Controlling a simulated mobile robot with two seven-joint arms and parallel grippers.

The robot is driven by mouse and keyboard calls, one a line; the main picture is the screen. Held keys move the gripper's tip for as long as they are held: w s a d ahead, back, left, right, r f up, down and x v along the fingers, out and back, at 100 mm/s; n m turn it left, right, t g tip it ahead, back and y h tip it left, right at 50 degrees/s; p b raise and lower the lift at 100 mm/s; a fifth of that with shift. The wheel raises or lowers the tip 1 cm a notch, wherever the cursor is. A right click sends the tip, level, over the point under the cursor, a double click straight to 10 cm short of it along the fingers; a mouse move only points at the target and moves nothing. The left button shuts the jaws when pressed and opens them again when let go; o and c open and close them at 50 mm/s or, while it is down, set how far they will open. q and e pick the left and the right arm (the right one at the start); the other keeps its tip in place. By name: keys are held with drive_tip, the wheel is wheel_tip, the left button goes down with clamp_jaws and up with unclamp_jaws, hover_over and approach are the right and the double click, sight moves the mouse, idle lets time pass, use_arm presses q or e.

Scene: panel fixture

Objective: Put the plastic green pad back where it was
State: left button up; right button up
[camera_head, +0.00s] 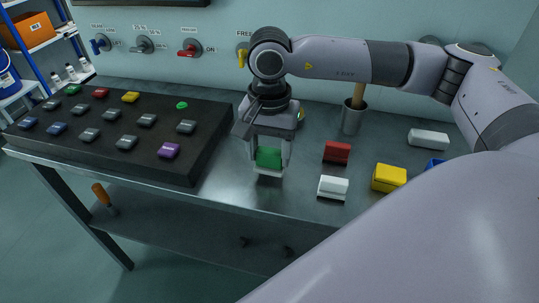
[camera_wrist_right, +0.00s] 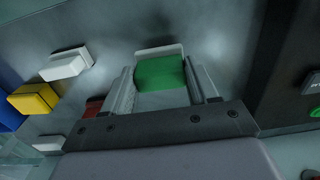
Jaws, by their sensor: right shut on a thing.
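The green pad (camera_head: 268,158) is between the fingers of my right gripper (camera_head: 270,160), above or at the table's front part. The gripper is shut on it. In the right wrist view the green pad (camera_wrist_right: 161,73) sits between both fingers, with a white edge along its far side. I cannot tell whether that white part belongs to the pad or whether it touches the table. The black panel (camera_head: 187,172) on the left carries rows of grey, blue, red, yellow, green and purple pads. A small green round piece (camera_head: 182,105) shows near its back right. My left gripper is not in view.
Right of the gripper lie a red block (camera_head: 337,151), a white block (camera_head: 333,187), a yellow block (camera_head: 388,177) and another white block (camera_head: 428,138). A grey cup (camera_head: 352,118) with a wooden handle stands behind. Wall knobs (camera_head: 190,47) line the back. The table's front edge is close.

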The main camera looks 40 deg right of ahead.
sight(270, 152)
drive_tip(key=shift+f, duration=0.85)
drive_tip(key=shift+f, duration=0.1)
drive_tip(key=o, duration=1.4)
drive_tip(key=shift+r, duration=0.4)
wheel_tip(270, 152, up, 11)
drive_tip(key=shift+r, duration=0.2)
